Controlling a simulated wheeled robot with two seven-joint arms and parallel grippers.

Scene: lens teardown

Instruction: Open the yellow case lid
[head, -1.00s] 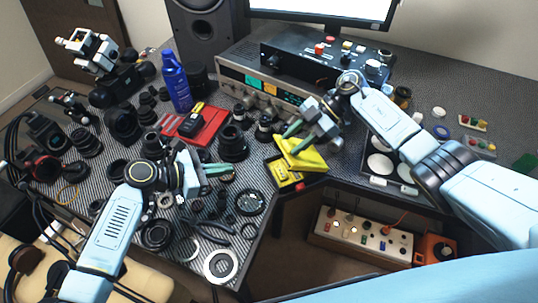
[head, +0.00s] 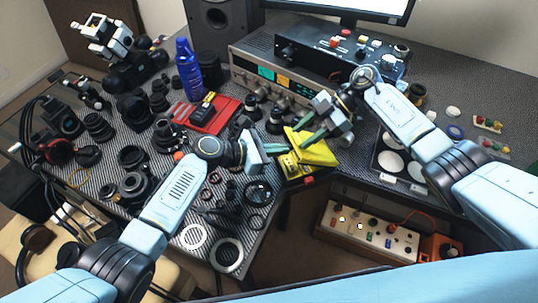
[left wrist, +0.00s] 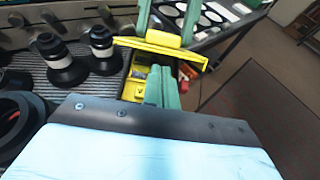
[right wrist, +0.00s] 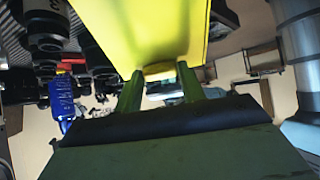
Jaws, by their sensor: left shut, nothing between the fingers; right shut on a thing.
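The yellow case (head: 296,171) sits at the desk's front edge. Its yellow lid (head: 318,153) is raised and tilted, with the inside of the case partly showing in the left wrist view (left wrist: 139,84). My right gripper (head: 304,138) is shut on the lid's edge; in the right wrist view the lid (right wrist: 150,30) stretches away above the fingers. My left gripper (head: 284,149) is shut and empty at the left side of the case. In the left wrist view its green fingers (left wrist: 162,88) are close together over the case opening, below the lid (left wrist: 160,48). Contact with the case cannot be told.
Black lens parts crowd the desk to the left, with a ring (head: 260,193) near the case. A red tray (head: 222,121) and a blue bottle (head: 186,70) stand behind them. Instruments (head: 275,85) line the back. A power strip (head: 365,230) lies below the desk edge.

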